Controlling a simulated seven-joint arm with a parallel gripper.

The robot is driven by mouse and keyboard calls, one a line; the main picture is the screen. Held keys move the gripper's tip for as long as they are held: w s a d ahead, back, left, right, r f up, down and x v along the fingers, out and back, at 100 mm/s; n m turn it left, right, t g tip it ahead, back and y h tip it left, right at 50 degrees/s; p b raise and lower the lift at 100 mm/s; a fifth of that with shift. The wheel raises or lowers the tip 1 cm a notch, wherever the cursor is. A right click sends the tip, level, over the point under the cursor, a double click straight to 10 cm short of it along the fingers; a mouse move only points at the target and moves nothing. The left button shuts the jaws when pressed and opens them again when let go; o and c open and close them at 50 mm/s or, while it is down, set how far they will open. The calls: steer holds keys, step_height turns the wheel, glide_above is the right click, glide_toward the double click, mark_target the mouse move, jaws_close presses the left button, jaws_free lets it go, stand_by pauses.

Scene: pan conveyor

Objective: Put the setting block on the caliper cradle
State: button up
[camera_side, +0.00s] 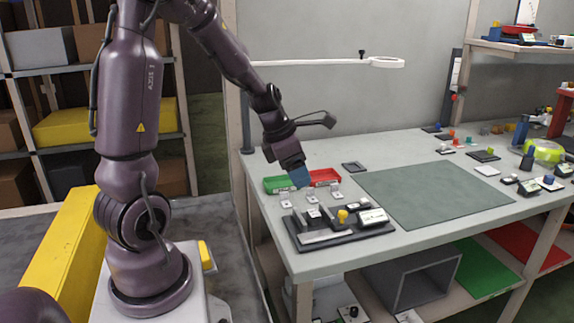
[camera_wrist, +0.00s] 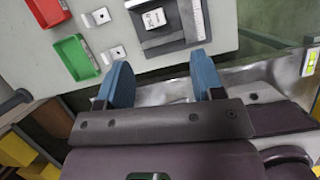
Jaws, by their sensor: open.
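My gripper (camera_side: 300,177) is open and empty, above the near left part of the table; its two blue fingers (camera_wrist: 163,78) show apart in the wrist view. Below it to the right is a dark base, which looks like the caliper cradle (camera_side: 356,235), with a pale ruler-like strip along its front. Its edge also shows in the wrist view (camera_wrist: 176,40). A pale block with a dark mark, perhaps the setting block (camera_side: 314,212), appears at the base's back left; it also shows in the wrist view (camera_wrist: 154,19). Whether it is seated cannot be told.
A green tray (camera_side: 276,185) and a red tray (camera_side: 325,176) stand behind the base. Small metal pieces (camera_side: 285,200) lie nearby. A yellow knob (camera_side: 342,216) and a white display (camera_side: 373,217) sit on the base. The grey-green mat (camera_side: 436,193) is clear.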

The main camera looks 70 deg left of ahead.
steer(key=s+d+r+m, duration=0.3)
steer(key=d+m, duration=0.3)
steer(key=m, duration=0.5)
steer(key=s+d+r+m, duration=0.4)
steer(key=d+r+m, duration=0.1)
steer(key=m, duration=0.7)
steer(key=s+d+r+m+t, duration=0.1)
steer(key=s+d+r+m, duration=0.2)
steer(key=d+m, duration=0.4)
steer(key=r+m, duration=0.1)
steer(key=m, duration=0.3)
steer(key=shift+s+r, duration=0.15)
steer(key=shift+r, duration=0.15)
